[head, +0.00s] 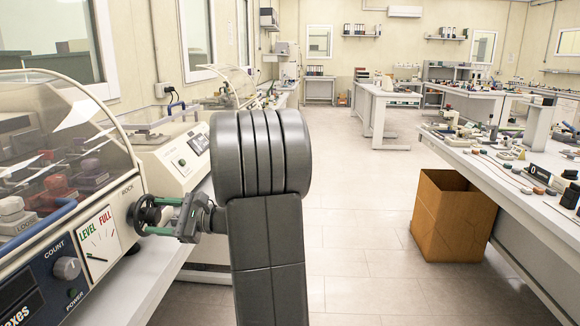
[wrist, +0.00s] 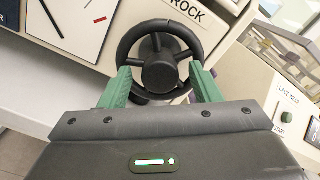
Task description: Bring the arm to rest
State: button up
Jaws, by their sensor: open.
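My gripper (head: 162,216) is at the black handwheel (head: 146,214) on the side of the testing machine at the left in the head view. In the wrist view my gripper (wrist: 160,88) is open, with its green fingers on either side of the handwheel (wrist: 160,62). The fingers overlap the lower rim; whether they touch it I cannot tell. My dark arm stands in the middle of the head view and hides part of the bench behind it.
The testing machine (head: 95,215) has a clear hood and a LEVEL/FULL dial (head: 99,243). A second machine (head: 180,155) stands behind it. A cardboard box (head: 450,215) is on the floor at the right, beside a cluttered bench (head: 520,215). The middle floor (head: 355,240) is clear.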

jog(key=m+p, duration=0.3)
jog(key=p, duration=0.1)
jog(key=m+p, duration=0.2)
jog(key=shift+r+m+p, duration=0.25)
jog(key=shift+m+p, duration=0.05)
jog(key=shift+p, duration=0.05)
jog(key=m+p, duration=0.2)
jog(key=shift+f+m+p, duration=0.1)
jog(key=shift+m+p, duration=0.2)
jog(key=shift+p, duration=0.05)
jog(key=shift+f, duration=0.1)
jog(key=shift+m, duration=0.3)
